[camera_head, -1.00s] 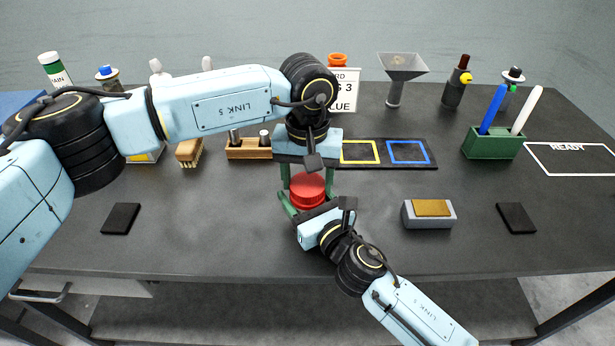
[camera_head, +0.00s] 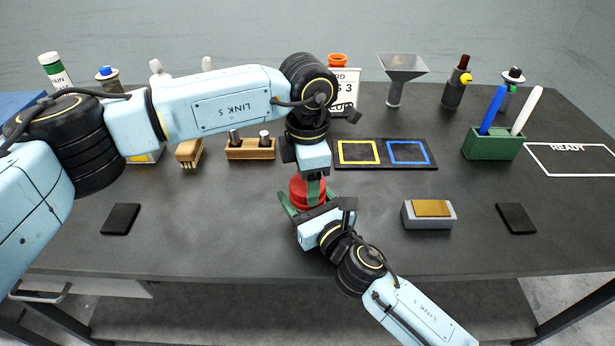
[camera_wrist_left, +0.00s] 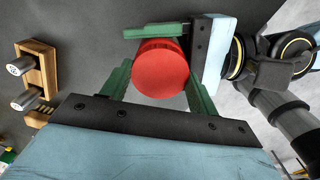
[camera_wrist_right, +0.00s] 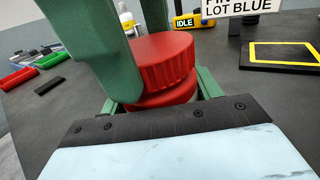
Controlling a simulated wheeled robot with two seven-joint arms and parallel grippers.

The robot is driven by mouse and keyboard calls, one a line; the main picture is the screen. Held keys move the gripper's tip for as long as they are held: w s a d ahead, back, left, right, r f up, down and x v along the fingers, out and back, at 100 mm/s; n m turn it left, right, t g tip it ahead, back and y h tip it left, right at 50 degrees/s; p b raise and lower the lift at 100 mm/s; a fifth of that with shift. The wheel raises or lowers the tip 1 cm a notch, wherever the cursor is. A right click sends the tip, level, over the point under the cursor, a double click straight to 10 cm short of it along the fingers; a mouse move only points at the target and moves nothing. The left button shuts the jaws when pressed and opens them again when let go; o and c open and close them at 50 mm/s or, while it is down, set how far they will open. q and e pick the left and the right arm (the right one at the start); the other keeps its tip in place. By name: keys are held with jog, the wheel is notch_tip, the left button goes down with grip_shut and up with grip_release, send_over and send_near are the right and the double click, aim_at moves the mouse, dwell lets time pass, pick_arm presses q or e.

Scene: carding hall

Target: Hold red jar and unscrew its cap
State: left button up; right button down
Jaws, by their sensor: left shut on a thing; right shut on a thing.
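The red jar (camera_head: 311,203) stands upright near the middle of the table, partly hidden by my grippers in the head view. Its ribbed red cap (camera_wrist_right: 165,62) is on top and also shows from above in the left wrist view (camera_wrist_left: 160,70). My left gripper (camera_head: 313,184) comes from above, its green fingers shut on the cap from opposite sides. My right gripper (camera_head: 306,203) comes low from the front, its green fingers shut around the jar body below the cap. The cap sits on the jar, with a narrow groove visible beneath it.
A grey block with a tan top (camera_head: 431,208) lies to the right. A black board with yellow and blue squares (camera_head: 383,165) and a wooden holder (camera_head: 250,153) are behind. A green pen box (camera_head: 492,146) stands farther right.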

pick_arm(q)
jog(key=n, duration=0.3)
jog(key=shift+n, duration=0.4)
jog(key=n, duration=0.7)
jog(key=shift+n, duration=0.4)
jog(key=n, duration=0.3)
jog(key=shift+n, duration=0.3)
jog(key=n, duration=0.3)
jog(key=shift+n, duration=0.4)
jog(key=n, duration=0.3)
jog(key=shift+r+n, duration=0.1)
jog(key=shift+n, duration=0.3)
jog(key=n, duration=0.5)
jog(key=shift+n, duration=0.4)
jog(key=shift+r, duration=0.2)
